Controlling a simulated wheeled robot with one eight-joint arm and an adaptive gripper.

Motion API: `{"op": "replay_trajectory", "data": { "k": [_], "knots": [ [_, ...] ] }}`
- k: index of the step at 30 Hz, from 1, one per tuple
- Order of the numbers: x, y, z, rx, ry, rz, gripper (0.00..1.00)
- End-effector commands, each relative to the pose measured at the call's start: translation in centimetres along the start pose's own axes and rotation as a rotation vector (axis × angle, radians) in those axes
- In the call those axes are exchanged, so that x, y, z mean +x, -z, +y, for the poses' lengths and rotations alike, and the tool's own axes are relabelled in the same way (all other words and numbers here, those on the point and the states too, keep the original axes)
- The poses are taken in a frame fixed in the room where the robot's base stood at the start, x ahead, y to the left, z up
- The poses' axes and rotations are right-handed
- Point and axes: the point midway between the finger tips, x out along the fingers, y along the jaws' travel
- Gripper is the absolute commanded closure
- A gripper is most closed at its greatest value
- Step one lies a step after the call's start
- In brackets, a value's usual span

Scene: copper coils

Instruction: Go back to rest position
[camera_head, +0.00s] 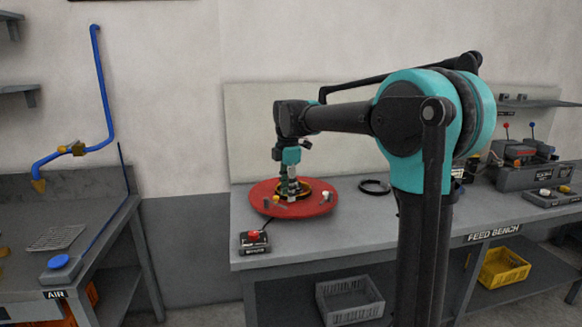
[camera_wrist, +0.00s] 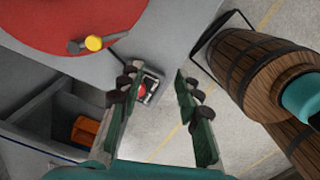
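My gripper (camera_head: 291,186) is at the end of my arm, which reaches over the red round plate (camera_head: 262,206) on the bench and points down. In the wrist view my gripper (camera_wrist: 157,84) is open, its two green fingers apart with nothing held between them. A coppery ring (camera_head: 310,188) lies on the red plate behind and around the fingers in the head view; whether they touch it I cannot tell. The red plate also shows in the wrist view (camera_wrist: 60,20), with a yellow-ended peg (camera_wrist: 93,43) near its edge.
A red push-button box (camera_head: 254,240) sits at the bench's front left. A black ring (camera_head: 375,187) lies right of the plate. A lever box (camera_head: 525,172) stands farther right. Grey (camera_head: 349,299) and yellow crates (camera_head: 503,267) are below. Wooden barrels (camera_wrist: 255,70) show in the wrist view.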

Motion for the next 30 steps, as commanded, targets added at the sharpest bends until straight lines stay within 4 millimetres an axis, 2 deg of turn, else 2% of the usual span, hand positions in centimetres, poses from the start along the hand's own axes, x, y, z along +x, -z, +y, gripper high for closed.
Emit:
{"op": "replay_trajectory", "data": {
  "k": [7, 11, 14, 18, 24, 27, 30],
  "knots": [
    [2.9, -2.4, -3.7, 0.280, -0.048, -0.001, 0.66],
    [5.3, -4.0, -6.8, 0.495, -0.085, 0.004, 0.66],
    [7.8, -5.3, -10.4, 0.722, -0.124, 0.015, 0.66],
    [12.4, -6.8, -16.9, 1.112, -0.193, 0.048, 0.66],
    [18.4, -7.2, -25.8, 1.631, -0.286, 0.126, 0.66],
    [20.6, -6.9, -29.1, 1.819, -0.319, 0.165, 0.66],
    [21.9, -6.6, -31.1, 1.942, -0.341, 0.196, 0.66]
  ]
}}
